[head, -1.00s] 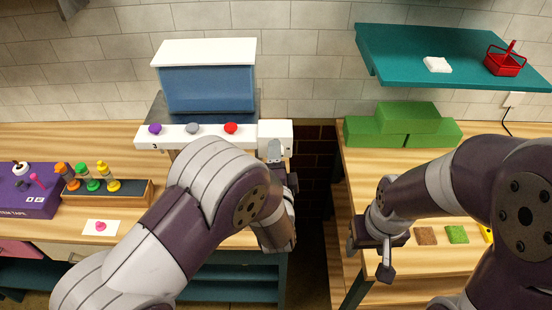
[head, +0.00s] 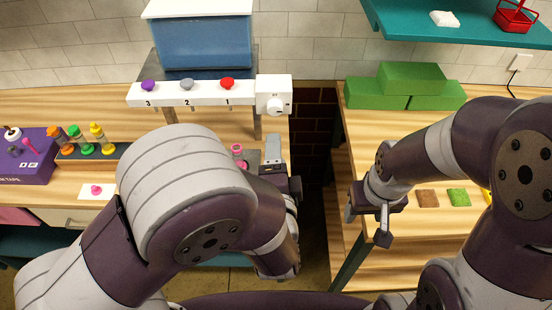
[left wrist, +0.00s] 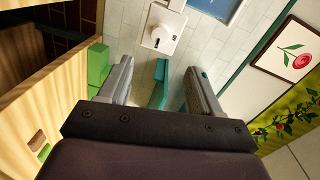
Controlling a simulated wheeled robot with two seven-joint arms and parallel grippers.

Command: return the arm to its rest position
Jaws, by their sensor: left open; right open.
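My left gripper (head: 274,160) is in front of the white dial box, near the right end of the left counter. In the left wrist view the left gripper (left wrist: 158,85) has its two fingers wide apart with nothing between them. My right gripper (head: 368,215) is over the front of the right counter, open and empty, with its fingers apart. Both arms are bent, and the left forearm hides part of the left counter.
The dispenser (head: 203,40) with purple, grey and red knobs stands at the back, with the dial box (head: 273,95) at its right. A pink item (head: 238,150) sits beside my left arm. Green blocks (head: 410,88) lie on the right counter (head: 440,145). A teal shelf (head: 400,22) overhangs it.

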